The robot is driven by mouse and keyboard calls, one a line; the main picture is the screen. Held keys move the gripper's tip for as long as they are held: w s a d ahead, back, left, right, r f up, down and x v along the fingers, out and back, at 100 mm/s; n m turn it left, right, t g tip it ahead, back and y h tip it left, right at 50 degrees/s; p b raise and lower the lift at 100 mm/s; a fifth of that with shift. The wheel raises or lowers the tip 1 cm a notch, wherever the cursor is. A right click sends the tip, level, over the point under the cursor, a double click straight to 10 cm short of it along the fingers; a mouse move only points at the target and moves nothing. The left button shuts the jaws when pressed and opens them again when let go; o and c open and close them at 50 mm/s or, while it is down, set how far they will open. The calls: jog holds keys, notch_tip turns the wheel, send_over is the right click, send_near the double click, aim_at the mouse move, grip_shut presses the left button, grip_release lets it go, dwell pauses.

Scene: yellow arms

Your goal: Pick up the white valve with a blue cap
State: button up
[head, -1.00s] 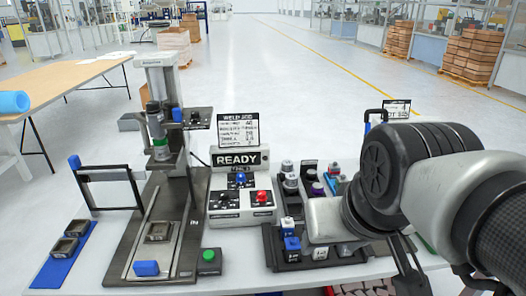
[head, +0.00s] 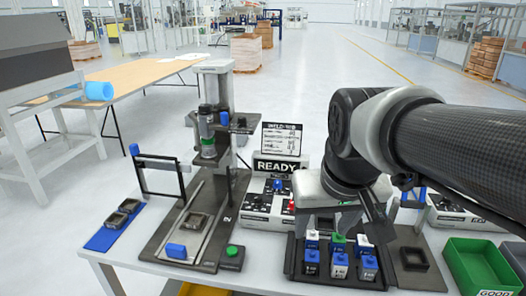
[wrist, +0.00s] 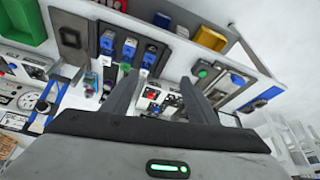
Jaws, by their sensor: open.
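Several small white valves stand in a dark rack (head: 292,270) at the front of the table. In the head view, a front-row valve with a blue cap (head: 311,262) is at the left, with similar ones (head: 340,264) beside it. Behind them are a blue-and-white one (head: 312,240) and a green-topped one (head: 338,242). Which one the task means, I cannot tell. My gripper (head: 350,213) is open and empty, above and behind the rack. In the wrist view, the fingers (wrist: 163,80) are apart with nothing between them; blue-capped valves (wrist: 130,48) show beyond the left finger.
A press fixture (head: 208,130) stands left of the rack, with a green button box (head: 232,258) nearby. The READY sign (head: 279,166) is behind. A green bin (head: 478,265) is at the right. A blue tray (head: 106,236) lies at far left.

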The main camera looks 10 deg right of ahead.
jog(key=w+d+g+p, duration=0.1)
jog(key=w+d+p, duration=0.1)
jog(key=w, duration=0.3)
jog(key=m+g+p, duration=0.3)
jog(key=p, duration=0.2)
send_over(342, 255)
notch_tip(342, 255, down, 7)
jog(key=shift+g, duration=0.3)
jog(key=f, duration=1.2)
jog(key=shift+d+f, duration=0.2)
jog(key=shift+f, duration=0.05)
jog(key=shift+a+f, duration=0.15)
jog(key=shift+f, duration=1.4)
jog(key=shift+a+f, duration=0.1)
jog(key=shift+f, duration=1.45)
jog(key=c, duration=1.2)
